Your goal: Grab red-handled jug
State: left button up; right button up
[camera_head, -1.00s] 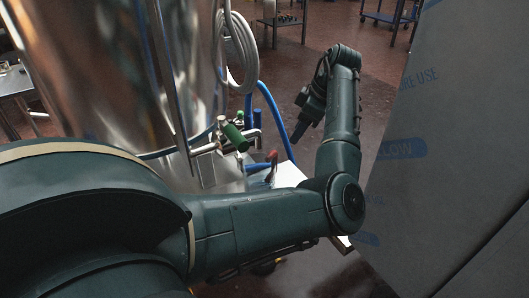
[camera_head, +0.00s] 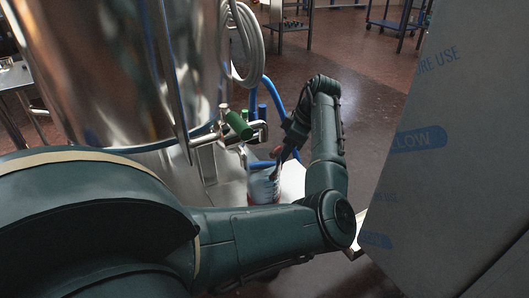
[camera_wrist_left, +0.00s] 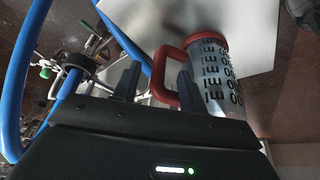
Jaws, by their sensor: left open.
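The jug (camera_head: 262,188) is a clear cylinder with dark printed measuring marks, standing on a white surface beside the tank in the head view. Its red handle (camera_wrist_left: 160,76) and marked body (camera_wrist_left: 214,70) show large in the left wrist view. My left gripper (camera_head: 279,160) is at the jug's handle side, partly covering it in the head view. In the wrist view its two fingers (camera_wrist_left: 155,82) are apart. The handle's outer bar appears between them, and the right finger overlaps the handle opening. I cannot tell whether they touch. My right gripper is not in view.
A shiny metal tank (camera_head: 120,70) stands at left, with green-handled valves (camera_head: 238,124) and a blue hose (camera_head: 272,92) close to the gripper. A large film-wrapped grey panel (camera_head: 455,150) fills the right. The white surface (camera_head: 292,180) is bare beside the jug.

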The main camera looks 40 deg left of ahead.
pick_arm(q)
jog(key=shift+x, duration=1)
jog(key=shift+a+f+b, duration=0.1)
jog(key=shift+f+b, duration=0.2)
grip_shut()
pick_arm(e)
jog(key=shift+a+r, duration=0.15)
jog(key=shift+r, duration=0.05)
